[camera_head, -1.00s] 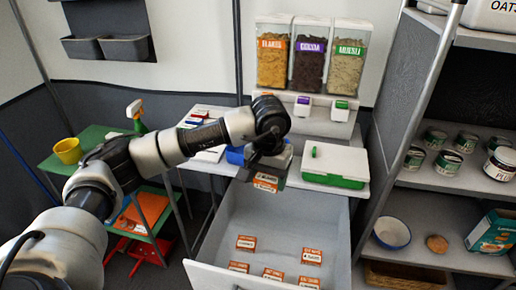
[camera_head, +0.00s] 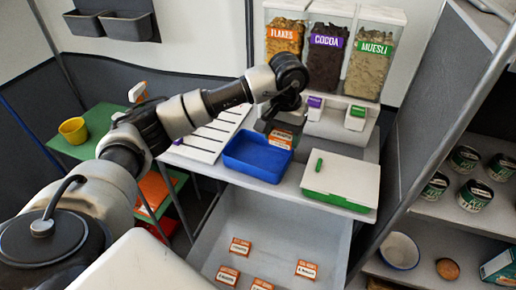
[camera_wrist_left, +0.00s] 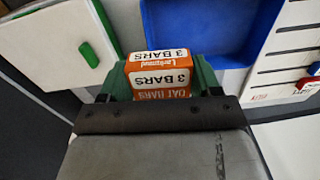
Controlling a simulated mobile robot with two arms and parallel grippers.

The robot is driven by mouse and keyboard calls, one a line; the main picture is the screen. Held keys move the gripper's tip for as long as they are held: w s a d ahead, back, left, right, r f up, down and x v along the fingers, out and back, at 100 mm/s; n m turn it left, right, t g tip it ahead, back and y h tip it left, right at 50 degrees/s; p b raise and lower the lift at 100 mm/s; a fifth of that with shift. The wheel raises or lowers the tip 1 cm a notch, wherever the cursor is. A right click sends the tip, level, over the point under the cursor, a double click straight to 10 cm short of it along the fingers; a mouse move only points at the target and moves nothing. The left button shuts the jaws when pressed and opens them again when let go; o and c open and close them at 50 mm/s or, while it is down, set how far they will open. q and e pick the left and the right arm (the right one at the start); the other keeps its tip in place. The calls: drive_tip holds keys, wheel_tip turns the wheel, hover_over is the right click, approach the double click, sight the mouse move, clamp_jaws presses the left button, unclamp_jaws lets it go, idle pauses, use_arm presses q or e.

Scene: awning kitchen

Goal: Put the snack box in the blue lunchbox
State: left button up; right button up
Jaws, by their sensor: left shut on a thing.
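My left gripper (camera_head: 281,130) is shut on a small orange and white snack box (camera_head: 280,138). In the left wrist view the snack box (camera_wrist_left: 160,75) sits between the green fingers and reads "3 BARS". The open blue lunchbox (camera_head: 258,158) stands on the white counter, just left of and below the held box in the head view. In the left wrist view the blue lunchbox (camera_wrist_left: 205,30) lies beyond the box, and its inside looks empty. The box appears above the counter, outside the lunchbox. My right gripper is not in view.
A white lunchbox with a green base (camera_head: 341,182) stands right of the blue one. An open drawer (camera_head: 290,225) below holds several similar snack boxes. Cereal dispensers (camera_head: 330,50) stand behind. A shelf with tins (camera_head: 472,195) is at the right.

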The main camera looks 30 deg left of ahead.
use_arm(q)
hover_over(249, 158)
wheel_tip(249, 158, down, 6)
drive_tip(key=shift+r+p, duration=0.25)
drive_tip(key=shift+p, duration=0.2)
drive_tip(key=shift+a+f, duration=0.1)
drive_tip(key=shift+f, duration=1.95)
drive_tip(key=shift+s, duration=0.1)
drive_tip(key=shift+f, duration=0.2)
drive_tip(key=o, duration=0.6)
drive_tip(key=shift+o, duration=0.2)
drive_tip(key=shift+r, duration=0.1)
wheel_tip(249, 158, up, 12)
drive_tip(key=shift+r, duration=0.15)
